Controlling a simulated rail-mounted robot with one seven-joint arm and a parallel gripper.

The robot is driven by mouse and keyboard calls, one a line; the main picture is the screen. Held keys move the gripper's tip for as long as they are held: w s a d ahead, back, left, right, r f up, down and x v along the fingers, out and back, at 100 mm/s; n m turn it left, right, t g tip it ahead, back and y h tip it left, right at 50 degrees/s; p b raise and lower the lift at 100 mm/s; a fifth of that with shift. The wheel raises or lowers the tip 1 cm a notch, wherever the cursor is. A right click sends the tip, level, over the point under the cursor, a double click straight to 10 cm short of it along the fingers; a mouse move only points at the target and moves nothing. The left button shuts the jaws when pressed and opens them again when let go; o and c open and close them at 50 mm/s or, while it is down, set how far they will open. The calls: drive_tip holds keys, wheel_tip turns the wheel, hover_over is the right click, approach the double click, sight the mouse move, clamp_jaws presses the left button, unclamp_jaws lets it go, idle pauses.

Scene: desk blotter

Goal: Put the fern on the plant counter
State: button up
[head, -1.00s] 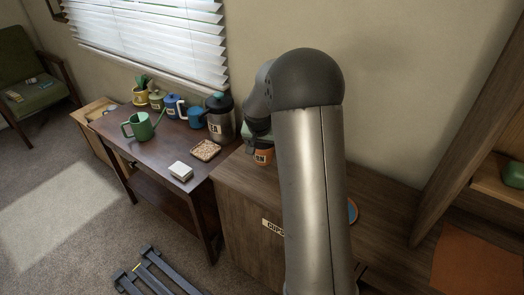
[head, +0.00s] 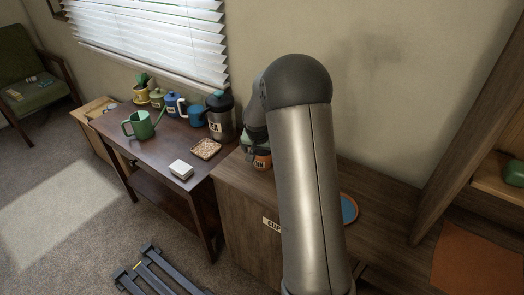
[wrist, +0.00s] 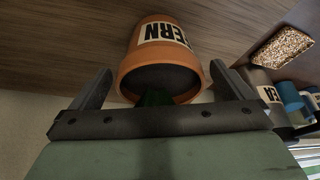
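The fern is an orange terracotta pot (wrist: 163,62) with a white FERN label, which shows upside down in the wrist view. Its dark mouth faces the camera, with a bit of green at the rim. In the head view the pot (head: 262,163) is on the wooden cabinet, partly hidden by my arm. My gripper (wrist: 160,80) is open, with one finger on each side of the pot's rim and visible gaps to it. No surface carries a readable plant counter label.
The dark table (head: 152,150) holds a green watering can (head: 141,126), several canisters, a cork-like coaster (head: 206,149) and a white block (head: 181,169). The wooden cabinet (head: 240,200) adjoins it. A blue-and-orange disc (head: 349,209) lies right of my arm. A dark slatted rack (head: 150,270) is on the floor.

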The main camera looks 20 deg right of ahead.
drive_tip(key=shift+a+r, duration=0.1)
drive_tip(key=shift+r, duration=0.35)
drive_tip(key=v, duration=1.1)
drive_tip(key=s+a+n+g+y, duration=0.1)
drive_tip(key=s+a+n, duration=0.3)
drive_tip(key=s, duration=1.2)
drive_tip(key=s+a+n+g+y, duration=0.2)
drive_tip(key=s+a+n, duration=0.1)
drive_tip(key=s+a, duration=0.8)
drive_tip(key=s, duration=0.4)
drive_tip(key=shift+s+n, duration=0.4)
drive_tip(key=shift+a, duration=0.15)
